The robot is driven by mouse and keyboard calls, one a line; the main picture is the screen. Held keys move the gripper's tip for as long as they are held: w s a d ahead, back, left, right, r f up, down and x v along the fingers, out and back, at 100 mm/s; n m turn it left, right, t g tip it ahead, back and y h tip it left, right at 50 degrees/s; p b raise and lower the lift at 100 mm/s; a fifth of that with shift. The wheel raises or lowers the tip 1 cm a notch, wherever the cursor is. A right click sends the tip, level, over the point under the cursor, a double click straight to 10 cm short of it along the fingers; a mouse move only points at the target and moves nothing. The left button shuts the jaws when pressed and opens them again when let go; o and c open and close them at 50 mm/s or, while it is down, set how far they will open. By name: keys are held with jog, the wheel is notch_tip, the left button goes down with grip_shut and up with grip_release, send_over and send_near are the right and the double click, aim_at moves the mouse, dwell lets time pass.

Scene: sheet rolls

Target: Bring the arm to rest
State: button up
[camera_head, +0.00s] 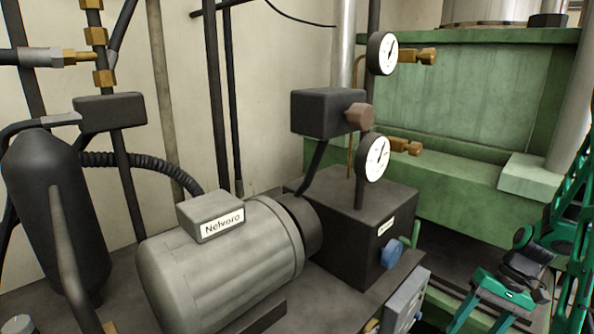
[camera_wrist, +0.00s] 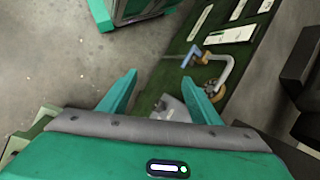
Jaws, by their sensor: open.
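My gripper (camera_wrist: 159,80) is open in the wrist view. Its two green fingers stand apart, with nothing held between them. A small pale piece (camera_wrist: 172,108) shows beyond the fingers, and I cannot tell what it is. In the head view my green arm and gripper (camera_head: 495,308) are at the lower right edge, partly cut off by the frame. The gripper hangs to the right of a grey box (camera_head: 405,300) at the machine's front, apart from it in the picture.
A grey motor (camera_head: 225,265) and a dark block (camera_head: 350,235) with gauges (camera_head: 375,158) fill the middle. A green machine frame (camera_head: 460,190) stands behind. In the wrist view, a green panel (camera_wrist: 222,60) carries a bent pipe and a blue handle (camera_wrist: 190,56). Bare floor (camera_wrist: 50,50) lies left.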

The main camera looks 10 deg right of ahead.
jog(key=s+a+r+h, duration=0.2)
jog(key=s+a+r, duration=0.1)
jog(key=s+r, duration=0.4)
jog(key=s+a+r+m+t+h, duration=0.1)
jog(key=s+a+r+h, duration=0.1)
jog(key=s+r, duration=0.5)
notch_tip(320, 180, up, 2)
jog(key=shift+a+r+h, duration=0.1)
jog(key=shift+a+h, duration=0.3)
jog(key=shift+a, duration=0.15)
